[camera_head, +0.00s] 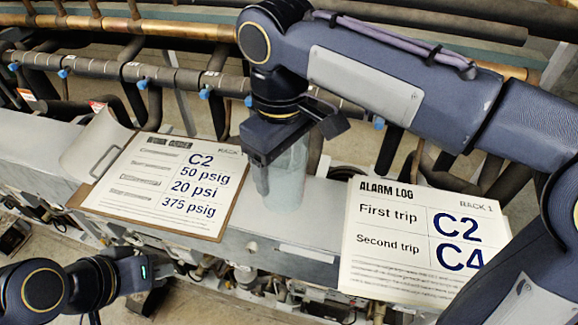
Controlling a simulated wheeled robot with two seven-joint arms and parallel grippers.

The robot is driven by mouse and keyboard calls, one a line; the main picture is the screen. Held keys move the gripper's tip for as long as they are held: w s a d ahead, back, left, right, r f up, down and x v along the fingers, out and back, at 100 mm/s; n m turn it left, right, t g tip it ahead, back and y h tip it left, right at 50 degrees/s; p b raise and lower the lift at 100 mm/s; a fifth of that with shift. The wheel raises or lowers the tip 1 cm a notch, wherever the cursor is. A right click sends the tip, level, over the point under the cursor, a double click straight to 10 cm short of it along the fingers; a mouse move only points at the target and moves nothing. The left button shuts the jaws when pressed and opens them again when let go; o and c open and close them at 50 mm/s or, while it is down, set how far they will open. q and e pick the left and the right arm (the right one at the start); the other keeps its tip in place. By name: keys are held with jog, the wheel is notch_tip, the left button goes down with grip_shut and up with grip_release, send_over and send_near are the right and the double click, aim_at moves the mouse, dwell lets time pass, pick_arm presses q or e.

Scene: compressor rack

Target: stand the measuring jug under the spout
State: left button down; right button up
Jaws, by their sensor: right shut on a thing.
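The measuring jug (289,178) is clear and pale, upright over the grey ledge between the two paper sheets. My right gripper (277,162), reaching in from the right, is shut on its upper part and hides some of it. The jug's base is at or just above the ledge; I cannot tell whether it touches. My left gripper (146,284) is at the lower left, below the clipboard and away from the jug. Its fingers are dark and hard to make out. I cannot pick out the spout with certainty.
A clipboard (152,222) with a C2 pressure sheet lies left of the jug. An alarm log sheet (390,270) lies to the right. Behind the grey ledge (262,250) run dark and copper pipes (180,78) with blue valve caps. Fittings crowd the space below.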

jog(key=shift+s+d+f, duration=0.3)
jog(key=shift+d+f, duration=0.15)
jog(key=shift+d+r, duration=0.1)
jog(key=shift+w+a, duration=0.25)
jog(key=shift+a, duration=0.25)
jog(key=o, duration=0.6)
jog(key=shift+c, duration=0.2)
jog(key=o, duration=0.4)
jog(key=shift+s+d, duration=0.15)
jog(key=shift+d, duration=0.1)
jog(key=shift+o, duration=0.2)
jog(key=shift+a, duration=0.1)
